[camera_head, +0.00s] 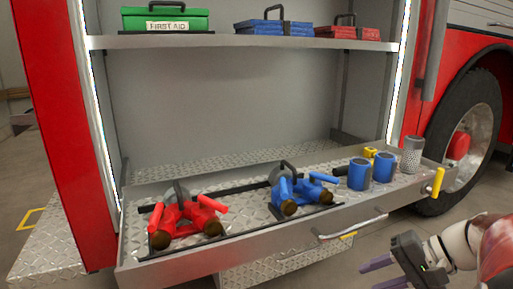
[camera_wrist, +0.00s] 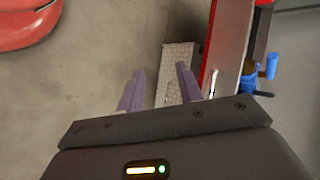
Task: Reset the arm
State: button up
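My gripper (camera_head: 380,274) is at the lower right in the head view, in front of the truck's pulled-out drawer and apart from it. In the wrist view my gripper (camera_wrist: 158,85) shows two purple-grey fingers spread apart with nothing between them. Beyond the fingers are the floor and a metal step (camera_wrist: 178,72). Part of my arm shows at the right edge of the head view.
The open drawer (camera_head: 290,235) holds a red valve fitting (camera_head: 182,222), a blue valve fitting (camera_head: 300,190), blue cylinders (camera_head: 359,174) and a mesh cylinder (camera_head: 412,155). A yellow handle (camera_head: 438,182) stands at its right end. The shelf (camera_head: 230,41) above holds toolboxes. A tyre (camera_head: 468,135) is at right.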

jog(key=s+a+n+t+h+p, duration=0.1)
jog(key=s+a+n+h, duration=0.6)
jog(key=a, duration=0.4)
jog(key=shift+s+a+r+h+p, duration=0.2)
jog(key=shift+s+a+h+p, duration=0.2)
jog(key=shift+s+h, duration=0.55)
